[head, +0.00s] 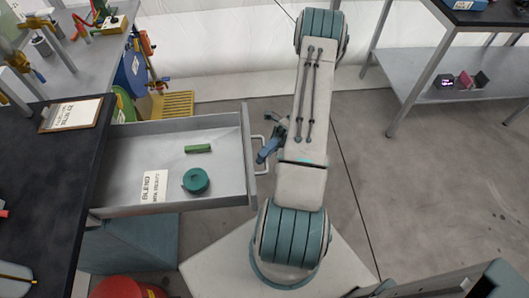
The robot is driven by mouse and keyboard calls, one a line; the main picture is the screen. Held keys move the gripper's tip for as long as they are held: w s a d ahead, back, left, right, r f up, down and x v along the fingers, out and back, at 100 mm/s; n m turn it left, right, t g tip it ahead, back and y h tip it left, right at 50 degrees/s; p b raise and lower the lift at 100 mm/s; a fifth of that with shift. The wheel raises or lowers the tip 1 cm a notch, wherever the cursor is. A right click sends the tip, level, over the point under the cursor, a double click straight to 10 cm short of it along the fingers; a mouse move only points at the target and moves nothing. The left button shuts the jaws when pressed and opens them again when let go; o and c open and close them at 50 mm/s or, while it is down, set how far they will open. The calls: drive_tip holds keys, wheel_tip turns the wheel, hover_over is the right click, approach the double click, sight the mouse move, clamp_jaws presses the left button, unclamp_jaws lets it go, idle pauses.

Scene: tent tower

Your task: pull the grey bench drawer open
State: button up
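The grey bench drawer (225,168) is pulled well out from under the black-topped bench (50,185) at left. Its inside shows a green block (198,149), a round teal tape-like roll (196,180) and a white card marked "BLEND" (155,187). The pale bar handle (264,168) is on the drawer's right-hand front. My gripper (265,137) is beside that front, with its fingers spread apart. The lower blue finger overlaps the upper part of the handle in the picture; I cannot tell whether they touch.
A clipboard (72,115) lies on the bench. A yellow slatted item (172,106) and a blue bin (132,72) stand beyond the drawer. A red round object (128,288) is at the bottom. A grey shelf table (440,75) stands at right; the floor (430,180) before it is clear.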

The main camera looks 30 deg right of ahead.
drive_tip(key=shift+o, duration=0.5)
drive_tip(key=shift+d+f, duration=0.1)
drive_tip(key=shift+d, duration=0.2)
drive_tip(key=p+v, duration=0.1)
drive_tip(key=v, duration=1.2)
drive_tip(key=shift+p, duration=0.35)
drive_tip(key=shift+w+d, duration=0.1)
